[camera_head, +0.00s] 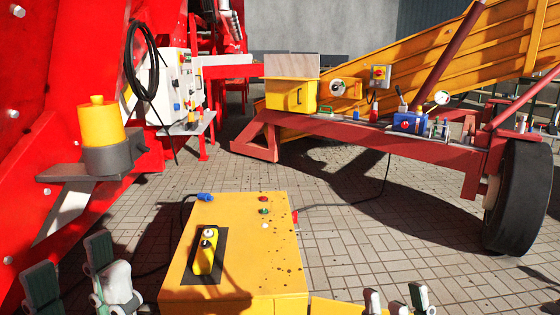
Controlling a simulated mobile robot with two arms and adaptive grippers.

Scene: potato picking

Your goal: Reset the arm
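My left gripper (72,272) is in the bottom left corner of the head view. Its dark green and grey fingers stand apart with nothing between them. My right gripper (396,299) shows only by its fingertips at the bottom edge, right of the yellow cabinet. Its tips are apart, and no object is seen between them. The rest of the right gripper is below the frame. The yellow cabinet (255,232) stands between the two grippers. A yellow hand control (206,252) rests on a black plate on its top. Neither gripper is seen touching it.
Red machinery (60,35) with a yellow beacon (101,124) rises at the left. A red trailer frame (360,138) with an orange conveyor (440,55) and a black tyre (519,195) stands at the back right. The paved floor (400,240) is open right of the cabinet.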

